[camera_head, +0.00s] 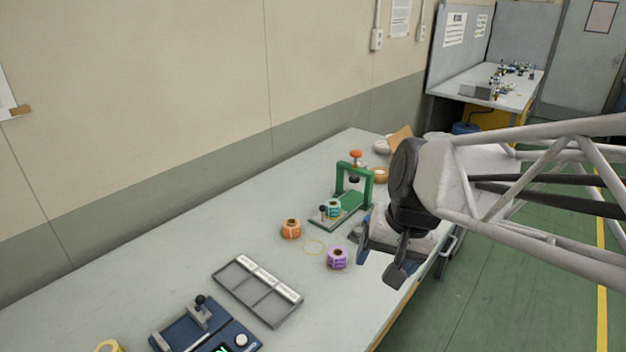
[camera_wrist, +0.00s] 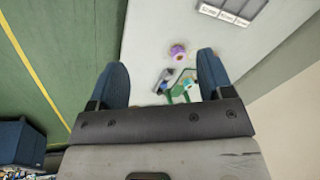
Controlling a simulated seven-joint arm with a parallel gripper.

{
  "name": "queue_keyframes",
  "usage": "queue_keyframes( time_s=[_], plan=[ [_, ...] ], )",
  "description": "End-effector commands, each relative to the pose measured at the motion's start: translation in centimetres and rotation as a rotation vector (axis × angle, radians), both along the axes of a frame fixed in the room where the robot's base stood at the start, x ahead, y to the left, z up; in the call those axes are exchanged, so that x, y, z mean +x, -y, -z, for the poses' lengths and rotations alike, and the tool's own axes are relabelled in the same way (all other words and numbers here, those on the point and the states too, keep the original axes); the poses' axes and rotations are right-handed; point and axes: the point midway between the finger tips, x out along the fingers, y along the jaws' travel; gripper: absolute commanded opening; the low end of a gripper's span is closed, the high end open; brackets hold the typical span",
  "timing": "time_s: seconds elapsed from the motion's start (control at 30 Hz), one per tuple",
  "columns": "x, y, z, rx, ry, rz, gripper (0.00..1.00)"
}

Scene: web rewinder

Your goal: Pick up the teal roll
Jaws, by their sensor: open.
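The teal roll (camera_head: 334,209) is small and sits at the left end of the green frame's base in the head view. In the wrist view the teal roll (camera_wrist: 187,84) is tiny and shows between the two fingers, beside the green frame. My gripper (camera_head: 380,262) is open and empty, in the air to the right of the teal roll in the head view, near the table's front edge. Both blue fingers of my gripper (camera_wrist: 162,66) show apart in the wrist view.
A green frame (camera_head: 356,200) with an upright arch stands by the teal roll. A purple roll (camera_head: 337,258) and an orange roll (camera_head: 291,228) sit nearby. A grey divided tray (camera_head: 257,290) and a blue device (camera_head: 206,328) lie to the left.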

Motion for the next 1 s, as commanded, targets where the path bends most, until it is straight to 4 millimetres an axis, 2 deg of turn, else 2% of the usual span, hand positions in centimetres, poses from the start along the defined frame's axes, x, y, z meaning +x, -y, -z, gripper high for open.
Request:
queue_keyframes(
  time_s=[0.5, 1.0],
  plan=[
    [12.0, -2.1, 1.7, 0.334, -0.153, 0.350, 0.74],
    [24.4, -2.1, 5.6, 0.643, -0.311, 0.710, 0.74]
  ],
)
